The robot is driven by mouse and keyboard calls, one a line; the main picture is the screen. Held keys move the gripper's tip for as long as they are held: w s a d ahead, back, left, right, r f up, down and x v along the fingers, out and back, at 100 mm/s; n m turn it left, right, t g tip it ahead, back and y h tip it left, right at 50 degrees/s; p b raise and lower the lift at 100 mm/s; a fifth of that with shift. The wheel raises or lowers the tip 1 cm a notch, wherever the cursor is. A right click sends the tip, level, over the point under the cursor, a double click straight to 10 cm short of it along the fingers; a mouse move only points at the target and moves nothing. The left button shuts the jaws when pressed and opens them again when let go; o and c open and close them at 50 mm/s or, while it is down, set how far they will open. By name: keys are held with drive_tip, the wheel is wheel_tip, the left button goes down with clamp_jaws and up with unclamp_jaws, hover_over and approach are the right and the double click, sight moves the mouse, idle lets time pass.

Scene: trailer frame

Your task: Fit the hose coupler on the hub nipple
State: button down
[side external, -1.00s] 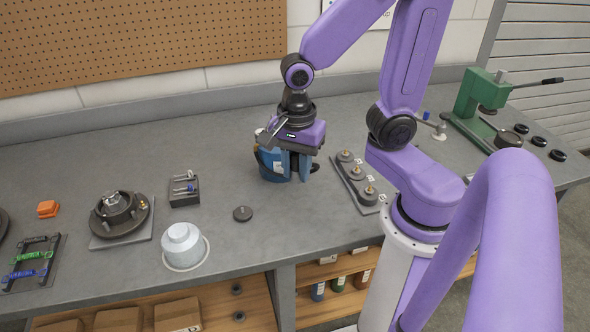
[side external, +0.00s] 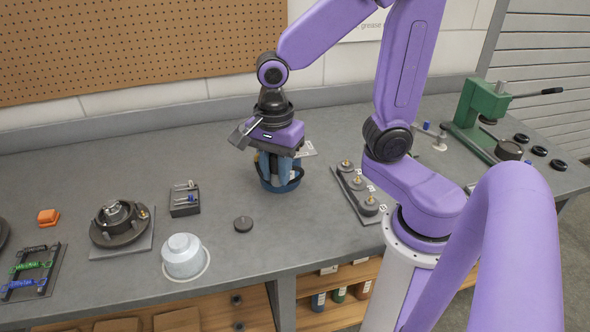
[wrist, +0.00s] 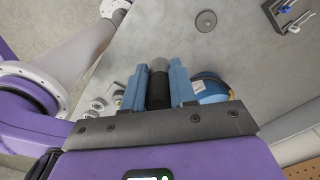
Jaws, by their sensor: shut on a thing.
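My gripper (wrist: 161,68) is shut on a dark cylinder with a grey end, which looks like the hose coupler (wrist: 159,85), seen between its blue fingers in the wrist view. In the side view my gripper (side external: 278,172) points down in front of the blue round container (side external: 282,186), and its fingers hide the coupler. The container also shows right of the fingers in the wrist view (wrist: 211,87). The dark round hub (side external: 122,232) sits on a grey plate at the left of the bench, apart from my gripper. I cannot make out a nipple on it.
A dark disc (side external: 243,224), a white stepped cap (side external: 183,256) and a small dark rack (side external: 185,200) stand between gripper and hub. A strip with several fittings (side external: 358,193) lies to the right. A green press (side external: 483,118) stands at the far right. Bench around the disc is bare.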

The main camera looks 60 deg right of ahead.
drive_tip(key=w+a+m, duration=0.1)
drive_tip(key=w+a, duration=0.4)
drive_tip(key=w, duration=0.3)
drive_tip(key=w+a+m, duration=0.1)
drive_tip(key=w+a, duration=0.3)
drive_tip(key=w, duration=0.4)
drive_tip(key=w+a+f, duration=0.1)
drive_tip(key=w+f, duration=0.1)
drive_tip(key=w, duration=0.3)
drive_tip(key=w+a+f+m, duration=0.1)
drive_tip(key=w+a+f, duration=0.1)
drive_tip(key=w, duration=0.3)
drive_tip(key=w+a+f+m, duration=0.1)
drive_tip(key=w+f, duration=0.1)
drive_tip(key=w, duration=0.3)
drive_tip(key=shift+a+f, duration=0.35)
drive_tip(key=shift+f, duration=2.35)
drive_tip(key=shift+f, duration=0.2)
